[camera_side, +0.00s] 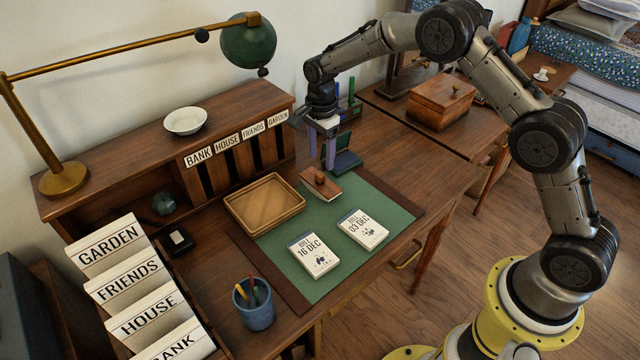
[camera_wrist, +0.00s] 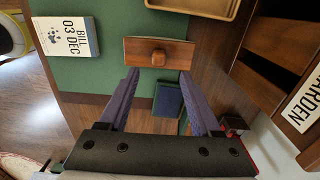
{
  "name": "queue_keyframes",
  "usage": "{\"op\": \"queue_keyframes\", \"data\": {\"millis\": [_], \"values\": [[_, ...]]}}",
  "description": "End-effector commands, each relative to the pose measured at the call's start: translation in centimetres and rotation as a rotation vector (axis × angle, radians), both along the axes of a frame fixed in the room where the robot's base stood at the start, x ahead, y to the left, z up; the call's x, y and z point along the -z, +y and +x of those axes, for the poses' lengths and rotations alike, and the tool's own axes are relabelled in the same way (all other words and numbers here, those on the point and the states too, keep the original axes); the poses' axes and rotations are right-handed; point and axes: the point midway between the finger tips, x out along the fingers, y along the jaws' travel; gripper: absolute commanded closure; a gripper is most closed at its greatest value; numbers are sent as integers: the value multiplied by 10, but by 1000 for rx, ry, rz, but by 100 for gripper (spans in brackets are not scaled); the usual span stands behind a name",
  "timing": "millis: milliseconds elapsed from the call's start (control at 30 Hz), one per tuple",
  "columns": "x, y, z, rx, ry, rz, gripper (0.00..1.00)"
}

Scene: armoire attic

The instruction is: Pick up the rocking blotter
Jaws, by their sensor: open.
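The rocking blotter (camera_side: 321,184) is a small reddish-brown wooden block with a round knob on top. It lies on the green desk mat (camera_side: 385,203), near the mat's back edge. In the wrist view the blotter (camera_wrist: 138,50) lies crosswise just beyond the fingertips, its knob (camera_wrist: 158,57) centred between them. My gripper (camera_side: 322,165) is open and empty, with its purple fingers pointing down above and slightly behind the blotter. The open fingers also show in the wrist view (camera_wrist: 158,74), apart from the blotter.
A wooden tray (camera_side: 234,214) lies left of the blotter. Two bill cards (camera_side: 314,254) (camera_side: 362,229) lie in front. A dark blue-green item (camera_side: 346,162) is close behind the fingers. The letter rack (camera_side: 240,150) rises at the back left. Bare mat lies right of the blotter.

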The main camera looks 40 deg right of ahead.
Motion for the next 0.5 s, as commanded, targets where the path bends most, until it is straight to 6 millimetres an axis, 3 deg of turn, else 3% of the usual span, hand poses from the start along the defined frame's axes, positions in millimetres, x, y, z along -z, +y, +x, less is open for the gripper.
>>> {"op": "queue_keyframes", "data": {"millis": [300, 500], "values": [[43, 5, -3, 0, 4, 0, 35], [49, 5, -2, 0, 2, 0, 35]]}}
